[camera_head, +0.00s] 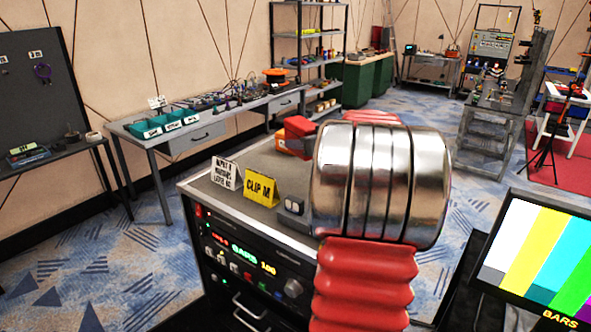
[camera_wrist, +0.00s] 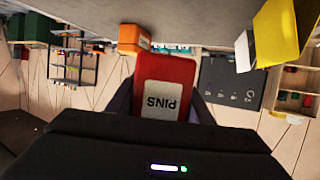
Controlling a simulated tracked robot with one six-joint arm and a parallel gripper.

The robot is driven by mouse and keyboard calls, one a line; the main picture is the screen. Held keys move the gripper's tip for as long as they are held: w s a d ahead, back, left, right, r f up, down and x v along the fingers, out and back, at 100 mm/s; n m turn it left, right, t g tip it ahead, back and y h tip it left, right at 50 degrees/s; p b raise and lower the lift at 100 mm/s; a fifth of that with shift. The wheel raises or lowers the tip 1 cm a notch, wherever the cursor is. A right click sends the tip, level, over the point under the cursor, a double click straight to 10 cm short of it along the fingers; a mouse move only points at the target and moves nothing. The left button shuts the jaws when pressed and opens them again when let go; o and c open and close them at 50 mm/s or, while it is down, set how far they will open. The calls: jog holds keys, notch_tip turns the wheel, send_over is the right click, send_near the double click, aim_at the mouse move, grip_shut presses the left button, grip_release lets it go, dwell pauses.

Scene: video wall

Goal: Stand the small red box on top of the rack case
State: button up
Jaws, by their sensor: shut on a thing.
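The small red box (camera_wrist: 166,85), marked PINS, is held between the dark fingers of my gripper (camera_wrist: 160,103) in the wrist view, which is upside down. In the head view the red box (camera_head: 299,126) shows just left of my metal arm link, over the far part of the rack case top. I cannot tell whether the box touches the top. My fingertips are hidden in the head view.
An orange box (camera_head: 284,141) stands near the red box. A white sign (camera_head: 224,172), a yellow CLIP M card (camera_head: 262,187) and a small dark block (camera_head: 293,206) stand along the case's near side. A colour-bar monitor (camera_head: 540,258) is at right.

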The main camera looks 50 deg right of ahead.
jog(key=shift+w, duration=0.1)
send_over(302, 181)
jog(key=shift+a+f, duration=0.1)
jog(key=shift+f, duration=3)
jog(key=shift+f, duration=1.85)
jog(key=shift+f, duration=0.1)
jog(key=o, duration=1.3)
